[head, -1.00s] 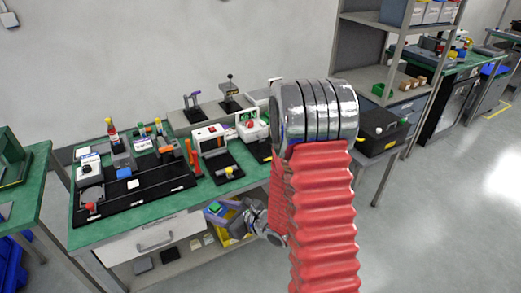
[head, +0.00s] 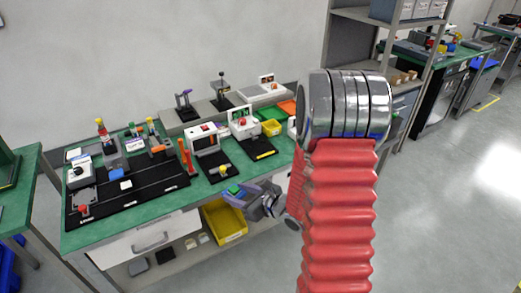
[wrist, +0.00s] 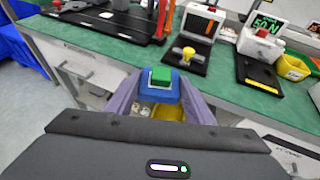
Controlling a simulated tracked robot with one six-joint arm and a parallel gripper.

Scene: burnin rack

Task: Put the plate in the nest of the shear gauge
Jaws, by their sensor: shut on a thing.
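My gripper (wrist: 160,98) is shut on a small blue piece with a green square block on top, which looks to be the plate (wrist: 161,78). It also shows in the head view (head: 235,190), in front of the bench's front edge. In the wrist view the fingers grip its two sides. Beyond it stand a white instrument with a dark screen (wrist: 201,23) and a black base with a yellow knob, and one with a green number display (wrist: 262,37) and a black base. I cannot tell which instrument is the shear gauge; no nest is clearly readable.
The green bench top (head: 130,213) has a free strip along its front edge. A black board (head: 140,188) with several fixtures fills its left part. A yellow bin (head: 222,220) stands on the lower shelf.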

